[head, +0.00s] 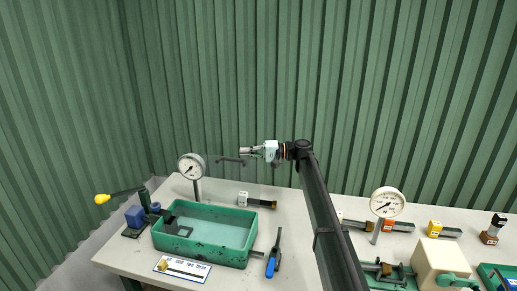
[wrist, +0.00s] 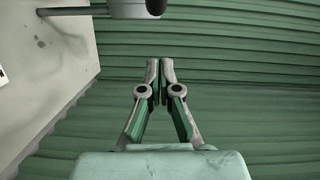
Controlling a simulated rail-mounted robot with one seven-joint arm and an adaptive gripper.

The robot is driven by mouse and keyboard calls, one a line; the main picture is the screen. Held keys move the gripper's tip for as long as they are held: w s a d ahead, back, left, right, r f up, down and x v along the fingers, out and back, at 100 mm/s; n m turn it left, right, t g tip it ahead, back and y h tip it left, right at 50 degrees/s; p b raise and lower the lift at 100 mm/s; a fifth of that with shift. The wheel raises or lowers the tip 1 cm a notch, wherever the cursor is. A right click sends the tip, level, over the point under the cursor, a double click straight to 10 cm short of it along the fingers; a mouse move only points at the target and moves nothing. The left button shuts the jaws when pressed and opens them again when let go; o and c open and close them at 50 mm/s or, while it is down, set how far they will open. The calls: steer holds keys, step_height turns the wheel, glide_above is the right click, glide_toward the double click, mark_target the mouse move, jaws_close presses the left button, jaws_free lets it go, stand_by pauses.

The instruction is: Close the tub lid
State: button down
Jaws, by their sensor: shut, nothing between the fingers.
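The green tub (head: 158,241) stands on the left part of the bench, and its pale inside shows from above. A faint see-through pane (head: 225,187), which looks like the raised lid, rises behind the tub. A dark bar (head: 229,160) shows near its top edge. My gripper (head: 242,153) is shut and empty, high above the bench, pointing left. Its fingertips are close to the right end of the dark bar in the picture; I cannot tell whether they touch. In the wrist view the fingertips (wrist: 160,66) meet with nothing between them.
A dial gauge (head: 191,167) stands behind the tub's left end. A yellow-knobbed lever (head: 103,199) is at the left. A blue-handled tool (head: 272,264) lies right of the tub. A second gauge (head: 387,203) and small blocks stand further right. A corrugated green wall is behind.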

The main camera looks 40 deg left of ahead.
steer(key=shift+s+d+f+p, duration=0.1)
steer(key=shift+s+d+p, duration=0.25)
steer(key=shift+s, duration=0.5)
steer(key=shift+s+d+p, duration=0.15)
steer(key=shift+s+d, duration=0.35)
steer(key=shift+s, duration=0.35)
